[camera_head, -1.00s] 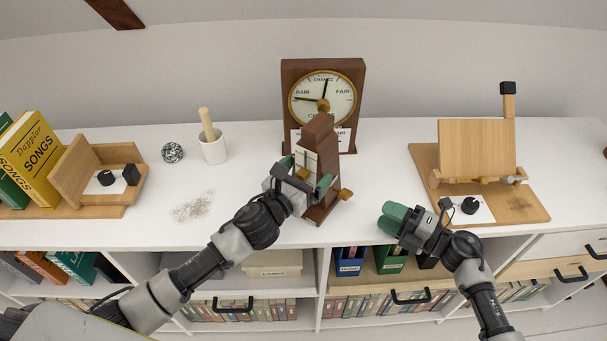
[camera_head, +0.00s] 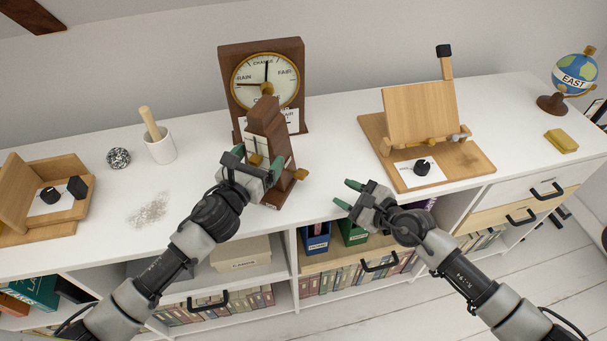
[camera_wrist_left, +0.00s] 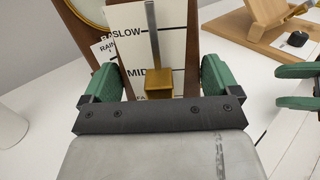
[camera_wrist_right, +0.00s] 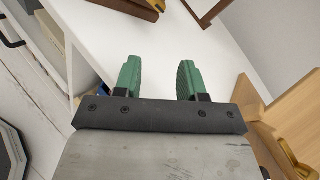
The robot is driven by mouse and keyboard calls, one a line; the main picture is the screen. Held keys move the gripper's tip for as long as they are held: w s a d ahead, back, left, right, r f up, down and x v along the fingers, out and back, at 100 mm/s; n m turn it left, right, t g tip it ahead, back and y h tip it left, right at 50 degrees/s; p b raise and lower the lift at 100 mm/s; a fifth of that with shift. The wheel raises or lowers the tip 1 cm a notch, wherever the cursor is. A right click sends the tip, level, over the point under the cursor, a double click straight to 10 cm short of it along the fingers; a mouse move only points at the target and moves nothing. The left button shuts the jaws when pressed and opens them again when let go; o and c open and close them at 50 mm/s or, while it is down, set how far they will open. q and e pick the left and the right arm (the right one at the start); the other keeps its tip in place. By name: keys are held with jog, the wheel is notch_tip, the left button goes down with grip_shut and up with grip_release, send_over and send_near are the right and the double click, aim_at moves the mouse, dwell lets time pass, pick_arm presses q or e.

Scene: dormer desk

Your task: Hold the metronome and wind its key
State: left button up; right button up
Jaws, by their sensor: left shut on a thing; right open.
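The metronome (camera_head: 266,120), a dark brown tapered wooden body, stands on the white desk in front of the clock-like dial. In the left wrist view its pale scale plate (camera_wrist_left: 172,50) shows SLOW and MID, with a brass weight (camera_wrist_left: 158,82) on the rod. A brass key (camera_head: 300,174) sticks out from its right side in the head view. My left gripper (camera_head: 258,162) is shut on the metronome's body, one green finger on each side. My right gripper (camera_head: 347,195) is open and empty, to the right of the key and apart from it, near the desk's front edge.
The wooden dial (camera_head: 262,50) stands close behind the metronome. A wooden stand (camera_head: 420,110) is at the right, with a globe (camera_head: 574,75) and a yellow block (camera_head: 561,141) beyond. A white cup (camera_head: 160,147) and a speckled ball (camera_head: 118,158) are at the left. Desk between metronome and stand is clear.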

aim_at(306, 177)
jog(key=w+a+n, duration=0.1)
jog(key=a+n, duration=0.2)
jog(key=w+a+n, duration=0.2)
jog(key=a, duration=0.1)
jog(key=w+a+n+t+y, duration=0.1)
jog(key=a+n, duration=0.2)
jog(key=a, duration=0.1)
jog(key=shift+w+r+n, duration=0.2)
jog(key=shift+w+n, duration=0.1)
jog(key=shift+w, duration=0.05)
grip_shut()
